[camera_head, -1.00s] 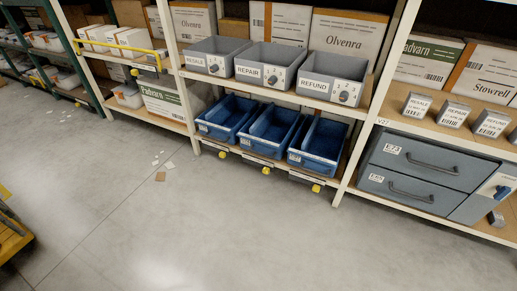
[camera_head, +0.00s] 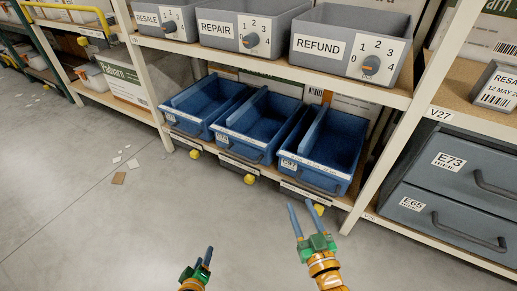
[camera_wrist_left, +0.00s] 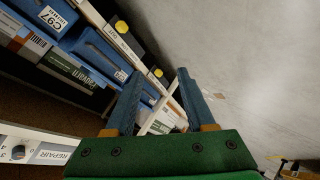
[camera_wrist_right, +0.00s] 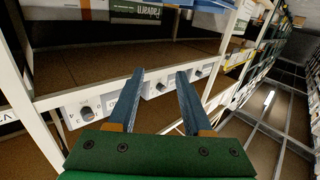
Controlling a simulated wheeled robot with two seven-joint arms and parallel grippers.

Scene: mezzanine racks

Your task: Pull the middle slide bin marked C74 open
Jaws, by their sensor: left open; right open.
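Three blue slide bins sit side by side on the lower shelf. The middle bin (camera_head: 262,116) has a pull handle across its front and a white label too small to read. It stands level with the left blue bin (camera_head: 203,100) and the right one (camera_head: 325,135), which is marked C97. In the left wrist view the C97 bin (camera_wrist_left: 38,14) and the middle bin (camera_wrist_left: 100,52) show beyond the fingers. My left gripper (camera_head: 204,256) is open and empty, low in front of the bins. My right gripper (camera_head: 301,208) is open and empty below the C97 bin, apart from it.
Grey bins marked RESALE, REPAIR (camera_head: 250,28) and REFUND stand on the shelf above, with numbered dials. White rack uprights (camera_head: 400,145) flank the bay. Grey drawers (camera_head: 455,175) are at right. Yellow tabs (camera_head: 249,179) hang along the lower shelf edge. The floor in front is clear except for scraps.

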